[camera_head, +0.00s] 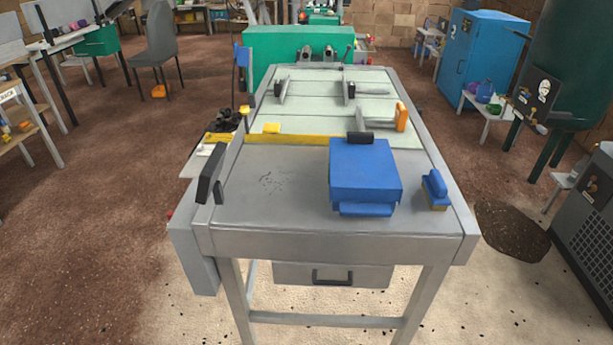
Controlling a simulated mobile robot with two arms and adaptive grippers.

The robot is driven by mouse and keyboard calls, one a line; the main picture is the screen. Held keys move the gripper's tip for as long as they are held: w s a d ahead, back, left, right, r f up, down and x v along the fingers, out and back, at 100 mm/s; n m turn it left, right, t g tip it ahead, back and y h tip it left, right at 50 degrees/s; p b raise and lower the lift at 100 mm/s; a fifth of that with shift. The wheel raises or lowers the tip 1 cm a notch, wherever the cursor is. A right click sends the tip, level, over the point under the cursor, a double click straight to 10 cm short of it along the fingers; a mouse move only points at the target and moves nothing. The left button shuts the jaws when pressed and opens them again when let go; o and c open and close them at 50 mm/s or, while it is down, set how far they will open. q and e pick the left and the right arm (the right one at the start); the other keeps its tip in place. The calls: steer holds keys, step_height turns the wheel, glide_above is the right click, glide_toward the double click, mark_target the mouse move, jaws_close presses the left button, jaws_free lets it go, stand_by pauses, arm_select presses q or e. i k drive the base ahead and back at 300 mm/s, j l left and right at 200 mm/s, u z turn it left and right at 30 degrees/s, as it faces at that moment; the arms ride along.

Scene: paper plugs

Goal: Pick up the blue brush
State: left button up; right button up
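The blue brush (434,188) stands on the grey worktable (270,205), near its front right corner. It has a blue body with a raised handle and a yellowish bristle strip along its bottom. It is apart from the blue box-shaped object (364,172) to its left. Neither of my grippers shows in the head view.
A black upright handle (209,177) stands at the table's left edge. Pale panels, a yellow strip (290,139) and an orange-handled tool (401,117) lie farther back. A small side table (490,105) stands at right.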

mark_target(435, 190)
steer(key=i+l+u, duration=0.1)
steer(key=l+u, duration=0.15)
steer(key=l, duration=0.6)
steer(key=l+u, duration=0.3)
steer(key=l, duration=0.55)
